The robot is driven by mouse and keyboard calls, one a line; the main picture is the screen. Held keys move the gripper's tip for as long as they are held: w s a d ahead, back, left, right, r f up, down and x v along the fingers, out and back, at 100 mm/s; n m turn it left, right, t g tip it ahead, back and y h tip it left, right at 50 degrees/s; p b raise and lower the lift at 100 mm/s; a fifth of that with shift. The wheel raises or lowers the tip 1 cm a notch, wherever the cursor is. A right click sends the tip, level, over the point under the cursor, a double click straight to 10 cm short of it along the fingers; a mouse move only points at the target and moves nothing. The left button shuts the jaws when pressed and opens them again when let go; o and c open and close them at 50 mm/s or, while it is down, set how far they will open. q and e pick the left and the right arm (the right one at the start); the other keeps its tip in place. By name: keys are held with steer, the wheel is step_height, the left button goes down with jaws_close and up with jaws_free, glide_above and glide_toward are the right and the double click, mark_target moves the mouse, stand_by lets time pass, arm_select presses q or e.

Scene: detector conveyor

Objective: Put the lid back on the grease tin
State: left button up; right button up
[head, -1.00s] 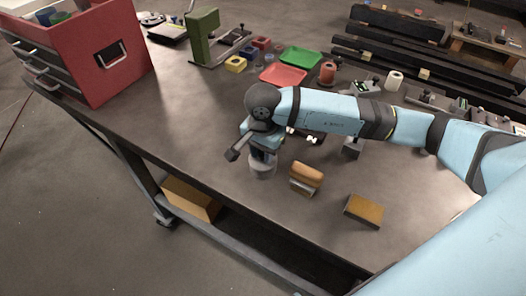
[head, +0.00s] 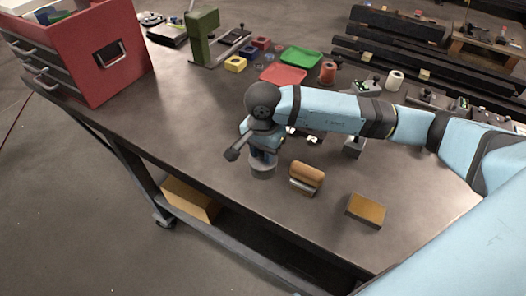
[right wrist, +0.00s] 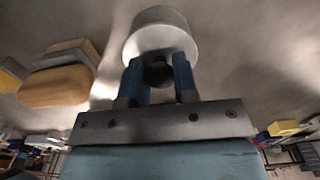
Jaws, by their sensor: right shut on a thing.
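The grease tin (head: 263,171) is a pale grey cylinder standing on the workbench, directly below my right gripper (head: 264,153). In the right wrist view the pale cylinder (right wrist: 160,18) shows just beyond the fingertips. My right gripper (right wrist: 159,78) has its two blue fingers shut on the dark round knob of the lid (right wrist: 158,48). The lid lines up with the tin; I cannot tell whether it is fully seated. The gripper hides much of the lid in the head view. My left gripper is not in view.
A brush with a rounded wooden top (head: 306,174) stands close right of the tin, and a tan block (head: 366,210) lies farther right. A red toolbox (head: 97,52), green stand (head: 203,38) and red tray (head: 283,74) stand farther back. The bench left of the tin is clear.

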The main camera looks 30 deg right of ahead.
stand_by(0.3)
steer(key=o, duration=1.5)
steer(key=shift+c, duration=0.2)
steer(key=shift+r, duration=0.1)
steer(key=shift+r+p, duration=1.25)
steer(key=shift+r, duration=2.2)
jaws_close()
